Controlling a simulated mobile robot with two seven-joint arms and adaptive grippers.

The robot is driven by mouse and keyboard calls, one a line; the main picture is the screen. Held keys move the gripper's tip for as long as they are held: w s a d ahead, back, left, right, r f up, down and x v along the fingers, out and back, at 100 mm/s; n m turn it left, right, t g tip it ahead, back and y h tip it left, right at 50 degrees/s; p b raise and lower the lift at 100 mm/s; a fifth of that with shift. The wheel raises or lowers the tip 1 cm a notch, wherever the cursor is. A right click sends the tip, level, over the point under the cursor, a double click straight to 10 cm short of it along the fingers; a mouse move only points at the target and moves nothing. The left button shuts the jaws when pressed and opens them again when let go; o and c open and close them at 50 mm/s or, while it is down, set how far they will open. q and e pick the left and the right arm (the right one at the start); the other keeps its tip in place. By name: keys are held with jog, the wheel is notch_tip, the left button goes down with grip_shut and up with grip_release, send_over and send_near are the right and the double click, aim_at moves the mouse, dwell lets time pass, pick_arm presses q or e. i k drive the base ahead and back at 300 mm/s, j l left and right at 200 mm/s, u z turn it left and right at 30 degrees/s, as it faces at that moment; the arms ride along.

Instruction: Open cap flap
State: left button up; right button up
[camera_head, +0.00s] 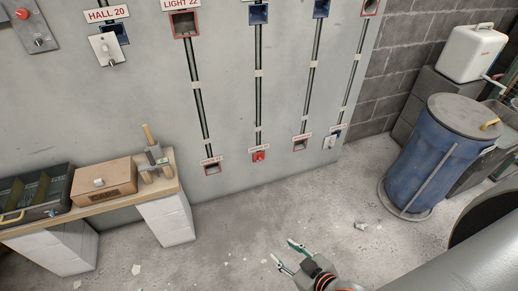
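A brown cardboard box (106,182) sits on the wooden bench at the left. The print on its front is too small to read surely, but may say "CAPS". Its top looks closed, and a small white piece shows on top. My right gripper (283,252) is at the bottom middle, over the concrete floor, well to the right of the box. Its two fingers are spread apart with nothing between them. My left gripper is out of view.
A dark open case (35,196) stands left of the box, and a tool with a wooden handle (151,160) stands right of it. The bench (130,193) rests on pale blocks. Wall boxes and conduits (258,90) line the panel. A blue barrel (432,155) stands right.

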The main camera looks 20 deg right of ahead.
aim_at(117, 173)
jog(key=i+l, duration=0.15)
jog(key=i, duration=0.3)
jog(key=i+l+u, duration=0.15)
jog(key=i, duration=0.3)
